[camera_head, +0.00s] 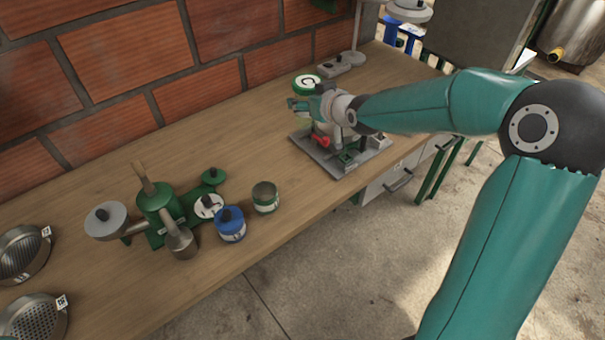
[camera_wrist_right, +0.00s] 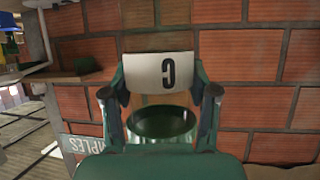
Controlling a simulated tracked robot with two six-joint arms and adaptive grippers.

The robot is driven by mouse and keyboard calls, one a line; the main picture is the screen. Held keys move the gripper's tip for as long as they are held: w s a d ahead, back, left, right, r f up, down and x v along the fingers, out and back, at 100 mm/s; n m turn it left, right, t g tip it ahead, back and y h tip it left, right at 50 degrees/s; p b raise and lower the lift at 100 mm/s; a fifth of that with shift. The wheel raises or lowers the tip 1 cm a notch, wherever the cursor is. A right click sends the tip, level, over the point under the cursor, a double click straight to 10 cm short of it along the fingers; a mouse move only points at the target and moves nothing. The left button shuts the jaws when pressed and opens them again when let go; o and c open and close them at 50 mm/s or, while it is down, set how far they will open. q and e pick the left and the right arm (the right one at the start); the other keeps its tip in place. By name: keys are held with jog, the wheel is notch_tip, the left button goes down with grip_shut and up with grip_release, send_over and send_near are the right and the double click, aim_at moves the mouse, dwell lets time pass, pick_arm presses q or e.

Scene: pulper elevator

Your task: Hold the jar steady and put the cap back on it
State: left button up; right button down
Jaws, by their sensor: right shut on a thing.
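In the right wrist view the label (camera_wrist_right: 160,72) and a dark green round opening or disc (camera_wrist_right: 163,122) sit between the two fingers. I cannot tell whether this container is the jar or has a cap on. On the bench stand a blue lidded jar (camera_head: 231,226), an open-looking tin with a green band (camera_head: 265,197) and a green knobbed lid (camera_head: 213,177). My left gripper is not in view.
A green hand-cranked machine (camera_head: 158,208) stands on the wooden bench (camera_head: 235,131) left of the jars. Two sieves (camera_head: 34,318) lie at the far left. A grey fixture plate (camera_head: 320,157) is below my right gripper. The brick wall (camera_head: 130,58) is behind. The middle bench is clear.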

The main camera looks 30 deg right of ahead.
jog(key=shift+w+f, duration=0.15)
jog(key=shift+f, duration=0.25)
notch_tip(320, 180, down, 15)
jog(key=p, duration=0.2)
jog(key=shift+f, duration=0.2)
jog(key=shift+f+p, duration=0.35)
jog(key=shift+f, duration=1.6)
jog(key=shift+a, duration=0.1)
